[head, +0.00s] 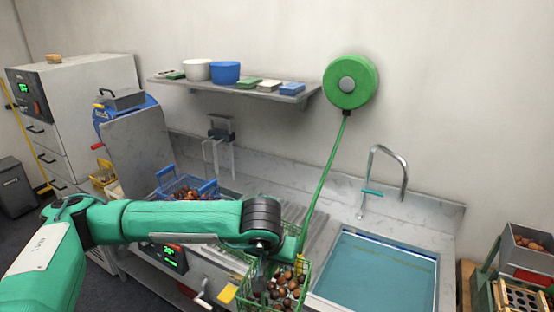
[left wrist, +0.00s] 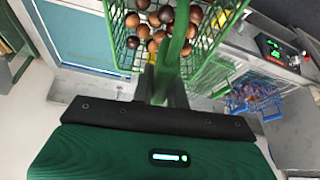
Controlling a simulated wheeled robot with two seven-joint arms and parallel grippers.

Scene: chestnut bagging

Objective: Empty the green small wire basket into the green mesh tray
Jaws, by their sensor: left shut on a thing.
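The green small wire basket (head: 305,290) holds several brown chestnuts and hangs at the bottom of the head view. It also shows at the top of the left wrist view (left wrist: 120,50). My left gripper (head: 262,272) is shut on the basket's green handle (left wrist: 176,50), which runs between the fingers in the left wrist view. A second green mesh piece, seemingly the green mesh tray (left wrist: 212,76), lies below and beside the basket in the left wrist view. My arm hides most of that area in the head view. My right gripper is in neither view.
A blue wire basket (head: 171,184) with chestnuts stands on the counter behind my arm. A water-filled sink (head: 380,265) with a faucet (head: 373,168) is to the right. A green hose (head: 322,186) runs down from a wall reel (head: 350,82) toward the basket.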

